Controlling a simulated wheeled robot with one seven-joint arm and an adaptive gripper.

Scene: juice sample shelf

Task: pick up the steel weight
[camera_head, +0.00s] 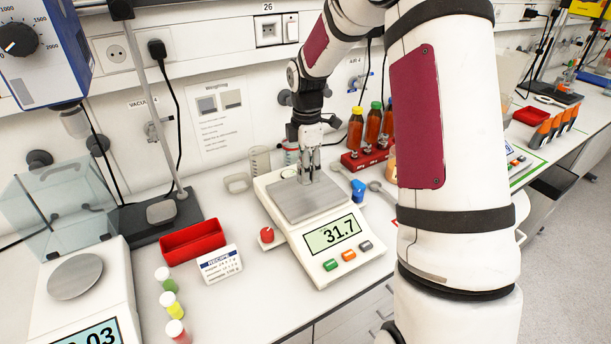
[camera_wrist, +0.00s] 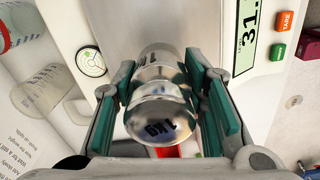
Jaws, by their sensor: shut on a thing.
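The steel weight (camera_wrist: 163,95) is a shiny cylinder with dark markings. In the wrist view it sits between the two green-padded fingers of my gripper (camera_wrist: 168,100), which is shut on it. In the head view my gripper (camera_head: 310,172) points down over the steel plate (camera_head: 292,203) of a white scale (camera_head: 318,255). The weight is mostly hidden by the fingers there. I cannot tell whether its base touches the plate. The scale's display reads 31.7.
A red tray (camera_head: 193,241), a recipe card (camera_head: 220,264) and several small capped vials stand left of the scale. A rack of bottles (camera_head: 373,157) is behind it to the right. A glass beaker (camera_head: 260,160) and a blue object (camera_head: 358,190) are close to the scale.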

